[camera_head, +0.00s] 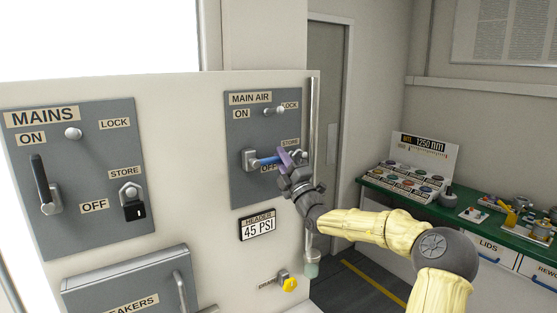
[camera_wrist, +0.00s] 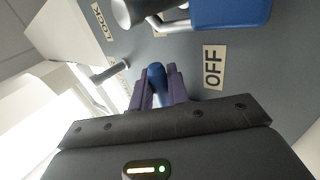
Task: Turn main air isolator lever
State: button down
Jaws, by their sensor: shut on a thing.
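The main air panel (camera_head: 236,185) is grey, with ON, LOCK, STORE and OFF labels. Its isolator lever (camera_head: 266,161) has a blue handle on a grey pivot block (camera_head: 248,160) and lies about level, pointing right, just above the OFF label. My gripper (camera_head: 286,159) is shut on the handle's right end. In the wrist view, the blue handle end (camera_wrist: 157,74) sits between the two purple fingers. The OFF label (camera_wrist: 214,67) is to its right. A blue padlock-like block (camera_wrist: 225,14) with a metal shackle hangs by the STORE peg; my gripper hides it in the head view.
A peg (camera_head: 269,112) sticks out near LOCK. The mains panel (camera_head: 75,215) with its black lever (camera_head: 44,185) stands left. A vertical pipe (camera_head: 312,130) runs close to my gripper. The 45 PSI display (camera_head: 257,228) and yellow drain knob (camera_head: 289,284) are below. A green workbench (camera_head: 375,185) is right.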

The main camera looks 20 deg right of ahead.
jog(key=shift+d+f+h, duration=0.1)
jog(key=shift+h, duration=0.2)
jog(key=c, duration=1.4)
grip_release()
